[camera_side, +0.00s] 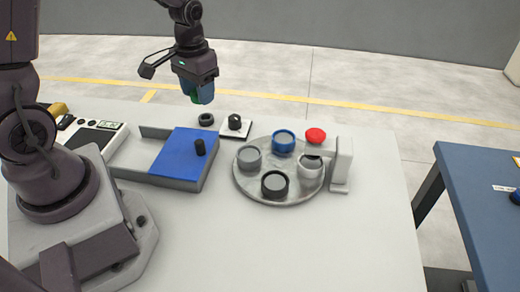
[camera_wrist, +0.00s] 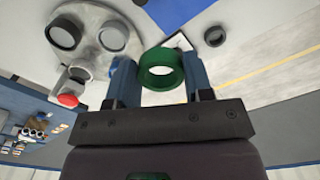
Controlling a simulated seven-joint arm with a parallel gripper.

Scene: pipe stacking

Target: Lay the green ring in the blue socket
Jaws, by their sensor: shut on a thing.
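My gripper (camera_side: 199,88) is raised above the back of the table, left of the turntable. In the wrist view its two blue fingers (camera_wrist: 160,76) are shut on the green ring (camera_wrist: 158,57), one finger on each side. The ring's opening is visible between them. The blue socket (camera_side: 284,136) stands at the back of the round grey turntable (camera_side: 244,189), to the right of and below my gripper in the side view. In the wrist view I cannot clearly make out the blue socket; my left finger covers part of that area.
The turntable also carries a grey socket (camera_side: 249,157), a black one (camera_side: 275,183) and a white one (camera_side: 310,168). A red knob (camera_side: 315,135) and white post (camera_side: 342,164) stand at its right. A blue-topped tray (camera_side: 182,153) lies left. The front table is clear.

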